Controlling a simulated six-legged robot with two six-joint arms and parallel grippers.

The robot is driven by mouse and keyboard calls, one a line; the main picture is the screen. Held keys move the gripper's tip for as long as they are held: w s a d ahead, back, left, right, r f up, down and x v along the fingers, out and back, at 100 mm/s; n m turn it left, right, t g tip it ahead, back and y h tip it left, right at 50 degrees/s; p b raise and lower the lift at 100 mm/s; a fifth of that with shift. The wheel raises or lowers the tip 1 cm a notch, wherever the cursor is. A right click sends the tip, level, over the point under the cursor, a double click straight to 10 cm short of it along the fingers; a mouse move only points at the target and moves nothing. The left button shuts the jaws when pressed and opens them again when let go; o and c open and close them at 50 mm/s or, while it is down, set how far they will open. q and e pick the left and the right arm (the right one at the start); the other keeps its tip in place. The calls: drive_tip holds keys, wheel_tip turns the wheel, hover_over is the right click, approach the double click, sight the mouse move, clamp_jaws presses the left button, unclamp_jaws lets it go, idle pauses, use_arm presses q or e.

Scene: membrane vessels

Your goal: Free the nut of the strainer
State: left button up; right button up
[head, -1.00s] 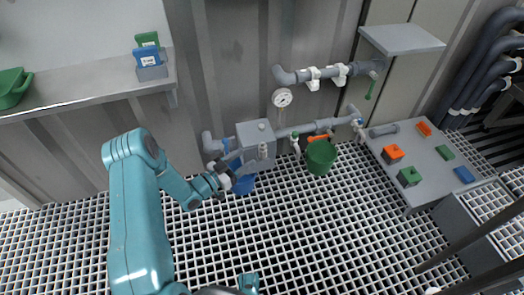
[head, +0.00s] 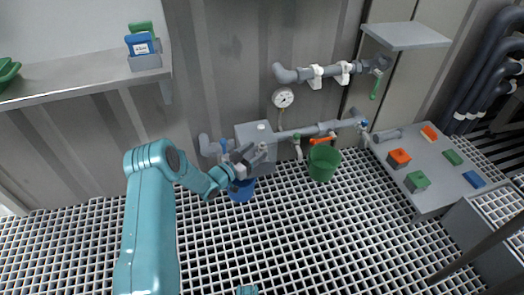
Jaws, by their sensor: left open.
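A grey pipe run (head: 297,133) leaves a grey box (head: 256,136) low on the wall and goes right to a fitting with a blue part. A thicker grey section (head: 329,126) on this run may be the strainer; I cannot make out its nut for certain. My left gripper (head: 257,154) is open in front of the grey box's lower face. Its fingers cover part of the box, and I cannot tell whether they touch it.
A blue bucket (head: 241,192) stands below my left gripper, and a green bucket (head: 323,163) stands under the pipe. A gauge (head: 283,97) and an upper pipe (head: 328,71) are on the wall. A grey bench (head: 428,193) at right holds coloured blocks.

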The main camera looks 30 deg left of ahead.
use_arm(q)
drive_tip(key=shift+w+d+b, duration=0.2)
drive_tip(key=shift+w+b, duration=0.1)
drive_tip(key=shift+w, duration=0.75)
drive_tip(key=shift+w+d+b, duration=0.15)
drive_tip(key=shift+w+b, duration=0.1)
drive_tip(key=shift+w, duration=0.75)
use_arm(e)
drive_tip(key=shift+w+d+f+t, duration=0.1)
drive_tip(key=shift+w+f+t, duration=0.2)
drive_tip(key=shift+w+f, duration=0.45)
drive_tip(key=shift+s, duration=0.1)
use_arm(q)
drive_tip(key=c, duration=1)
drive_tip(key=shift+o, duration=0.2)
